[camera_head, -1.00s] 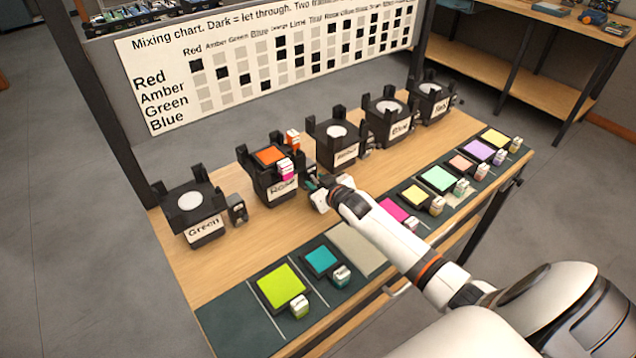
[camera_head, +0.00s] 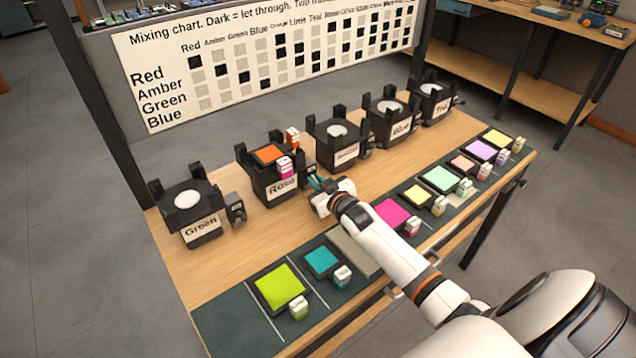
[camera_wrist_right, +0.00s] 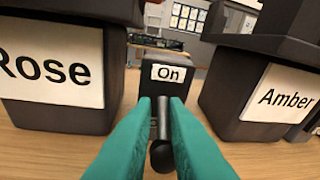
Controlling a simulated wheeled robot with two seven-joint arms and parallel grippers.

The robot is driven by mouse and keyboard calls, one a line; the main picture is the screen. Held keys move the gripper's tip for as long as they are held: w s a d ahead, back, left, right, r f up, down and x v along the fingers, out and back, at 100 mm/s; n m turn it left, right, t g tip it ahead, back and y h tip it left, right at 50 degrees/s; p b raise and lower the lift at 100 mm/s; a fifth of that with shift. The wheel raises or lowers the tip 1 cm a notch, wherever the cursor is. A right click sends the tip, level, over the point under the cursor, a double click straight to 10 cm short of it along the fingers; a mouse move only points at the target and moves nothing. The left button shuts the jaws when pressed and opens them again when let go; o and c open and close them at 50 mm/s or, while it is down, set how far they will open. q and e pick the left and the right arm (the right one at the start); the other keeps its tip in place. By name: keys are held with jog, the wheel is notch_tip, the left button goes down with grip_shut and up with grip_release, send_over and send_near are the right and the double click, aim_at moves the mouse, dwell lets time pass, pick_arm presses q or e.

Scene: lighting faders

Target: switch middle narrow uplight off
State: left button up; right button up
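Several black uplights stand in a row on the wooden bench: Green (camera_head: 190,208), Rose (camera_head: 277,180), one reading Amber in the wrist view (camera_wrist_right: 262,105), Blue (camera_head: 395,118) and a far one (camera_head: 432,100) with an unclear label. In the wrist view a black switch box (camera_wrist_right: 140,78) marked "On" stands between Rose (camera_wrist_right: 60,75) and Amber. My right gripper (camera_head: 318,183) is right in front of this switch. Its teal fingertips (camera_wrist_right: 161,103) lie either side of a grey lever with a dark round knob (camera_wrist_right: 162,156). A small gap shows; grip on the lever is unclear. My left gripper is out of view.
Rose carries an orange filter (camera_head: 269,154) with small tagged blocks. Coloured filters, such as lime (camera_head: 281,288) and magenta (camera_head: 392,214), lie on a dark mat along the front edge. A mixing chart (camera_head: 165,95) stands behind the bench.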

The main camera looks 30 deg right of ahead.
jog(key=o, duration=0.3)
jog(key=shift+s+f, duration=0.15)
jog(key=shift+f, duration=0.45)
jog(key=shift+o, duration=0.2)
jog(key=shift+d+r, duration=0.1)
jog(key=shift+r, duration=0.1)
jog(key=v, duration=1.2)
jog(key=shift+p, duration=0.4)
